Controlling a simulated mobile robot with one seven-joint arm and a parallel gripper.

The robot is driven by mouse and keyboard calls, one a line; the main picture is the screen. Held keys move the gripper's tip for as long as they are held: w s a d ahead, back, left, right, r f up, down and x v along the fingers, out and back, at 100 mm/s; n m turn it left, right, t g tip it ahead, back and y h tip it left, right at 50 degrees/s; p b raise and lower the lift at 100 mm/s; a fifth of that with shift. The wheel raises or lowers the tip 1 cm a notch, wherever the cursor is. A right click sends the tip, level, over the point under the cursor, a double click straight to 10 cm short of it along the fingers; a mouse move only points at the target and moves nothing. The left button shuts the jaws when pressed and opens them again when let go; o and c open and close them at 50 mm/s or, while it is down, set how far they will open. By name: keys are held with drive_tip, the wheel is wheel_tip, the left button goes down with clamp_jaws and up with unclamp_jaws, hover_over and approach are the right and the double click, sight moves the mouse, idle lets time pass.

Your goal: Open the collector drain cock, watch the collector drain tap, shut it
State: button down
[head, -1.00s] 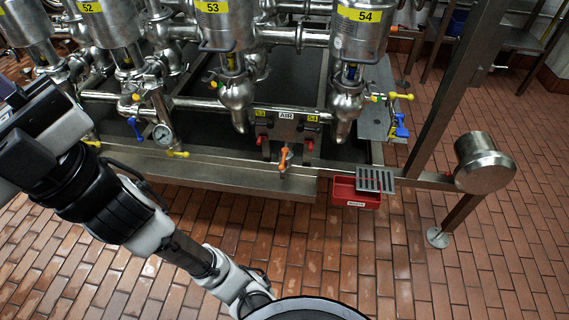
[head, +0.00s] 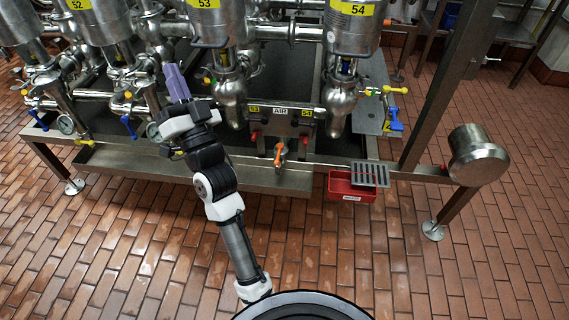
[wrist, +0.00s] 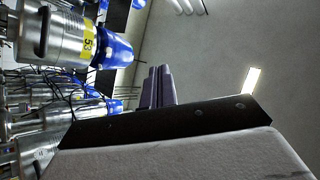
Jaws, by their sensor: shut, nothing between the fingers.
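My gripper (head: 177,83) is shut and empty. Its purple fingers point up in front of the pipework below vessel 53; in the wrist view the fingers (wrist: 157,88) show against the ceiling, touching nothing. An orange-handled cock (head: 279,153) sits at the middle of the front rail, under the AIR panel. Yellow-handled cocks (head: 83,142) and blue-handled ones (head: 396,119) show at both ends of the pipework. I cannot tell which one is the collector drain cock, as no label for it is readable. No running liquid is visible.
A red tray (head: 340,187) with a grey grating (head: 374,174) sits at the front right of the frame. A steel post (head: 440,85) and a round steel end piece (head: 478,154) stand right of it. Vessel 54 (head: 352,35) hangs above. The brick floor in front is clear.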

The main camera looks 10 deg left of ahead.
sight(279, 154)
drive_tip(key=w+d+f+m+h, duration=0.3)
drive_tip(key=w+f, duration=0.1)
drive_tip(key=f, duration=0.3)
drive_tip(key=w+d+f+m+h, duration=0.2)
drive_tip(key=w+d+f, duration=0.1)
drive_tip(key=f, duration=0.4)
drive_tip(key=d+f+m+g+h, duration=0.2)
drive_tip(key=d+f+m+h, duration=0.1)
drive_tip(key=d+f, duration=0.6)
drive_tip(key=w+d+f+m+g+h, duration=0.1)
drive_tip(key=d+f+m+h, duration=0.2)
drive_tip(key=d+f, duration=0.6)
wheel_tip(279, 154, down, 8)
drive_tip(key=m, duration=0.2)
drive_tip(key=shift+d+r+m+g+h, duration=0.15)
drive_tip(key=shift+d+m+g+h, duration=0.1)
drive_tip(key=shift+m+g+h, duration=0.15)
drive_tip(key=shift+w, duration=0.1)
drive_tip(key=w+a+f+p, duration=0.1)
drive_tip(key=w+a+p, duration=0.1)
drive_tip(key=w+a, duration=0.5)
drive_tip(key=shift+w, duration=1.1)
